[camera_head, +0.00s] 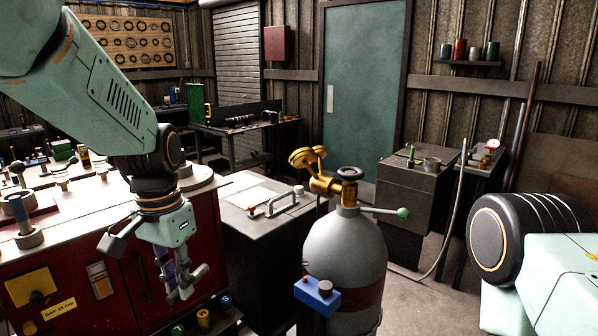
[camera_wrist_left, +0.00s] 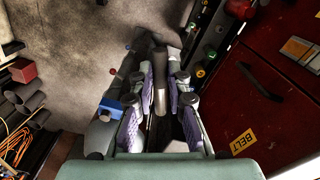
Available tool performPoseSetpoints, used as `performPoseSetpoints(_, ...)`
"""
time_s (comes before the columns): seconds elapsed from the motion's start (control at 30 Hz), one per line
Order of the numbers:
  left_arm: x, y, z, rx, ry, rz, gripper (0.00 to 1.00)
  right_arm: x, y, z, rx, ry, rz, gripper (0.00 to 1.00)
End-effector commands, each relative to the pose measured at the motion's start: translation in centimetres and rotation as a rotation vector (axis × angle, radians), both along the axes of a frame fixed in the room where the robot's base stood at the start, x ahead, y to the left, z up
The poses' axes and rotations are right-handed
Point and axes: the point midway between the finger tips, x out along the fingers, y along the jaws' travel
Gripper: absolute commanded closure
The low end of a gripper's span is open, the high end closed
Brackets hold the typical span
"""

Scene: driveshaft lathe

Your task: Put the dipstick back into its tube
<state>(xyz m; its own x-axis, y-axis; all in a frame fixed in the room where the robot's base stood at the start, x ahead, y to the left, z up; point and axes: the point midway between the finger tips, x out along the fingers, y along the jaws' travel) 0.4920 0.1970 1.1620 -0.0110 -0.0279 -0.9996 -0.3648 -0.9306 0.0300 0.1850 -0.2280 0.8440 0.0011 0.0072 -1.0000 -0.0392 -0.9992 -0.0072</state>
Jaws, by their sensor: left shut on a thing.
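My left gripper (camera_head: 181,276) hangs pointing down in front of the red cabinet, left of the grey gas cylinder. In the left wrist view its purple-padded fingers (camera_wrist_left: 160,98) are shut on a dark grey, rounded bar, which I take to be the dipstick (camera_wrist_left: 160,76). Only its upper part shows there; the rest is hidden by the fingers or by the view. I cannot make out the dipstick's tube with certainty in either view. My right gripper is out of view; only pale green and black links of my right arm show at the right edge.
The red cabinet (camera_head: 166,287) with its pale top fills the left. The gas cylinder (camera_head: 344,250) with a brass valve stands right of my gripper. A blue block (camera_head: 317,292) is in front of the cylinder.

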Motion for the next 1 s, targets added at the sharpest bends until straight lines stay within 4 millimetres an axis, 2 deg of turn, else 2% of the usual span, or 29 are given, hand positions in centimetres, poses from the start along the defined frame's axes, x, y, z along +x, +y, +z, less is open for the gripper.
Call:
performPoseSetpoints(0.03, -0.4, -0.3, -2.3, 0.003, 0.003, 0.056, 1.0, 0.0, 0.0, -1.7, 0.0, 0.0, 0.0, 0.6)
performPoseSetpoints(0.1, -0.9, -0.5, -4.2, 0.002, 0.002, 0.135, 1.0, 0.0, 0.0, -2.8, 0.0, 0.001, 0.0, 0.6)
performPoseSetpoints(0.33, -2.7, -1.2, -10.4, 0.002, 0.002, 0.329, 1.0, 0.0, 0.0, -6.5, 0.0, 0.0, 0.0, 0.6)
performPoseSetpoints(0.6, -5.0, -1.6, -17.0, 0.002, 0.0, 0.394, 1.0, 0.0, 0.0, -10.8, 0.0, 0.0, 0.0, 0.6)
performPoseSetpoints(0.8, -6.3, -1.6, -21.0, 0.001, -0.001, 0.384, 1.0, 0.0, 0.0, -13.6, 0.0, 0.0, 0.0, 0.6)
performPoseSetpoints(1.0, -6.5, -1.7, -22.9, 0.001, -0.001, 0.374, 1.0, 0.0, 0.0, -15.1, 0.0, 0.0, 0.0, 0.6)
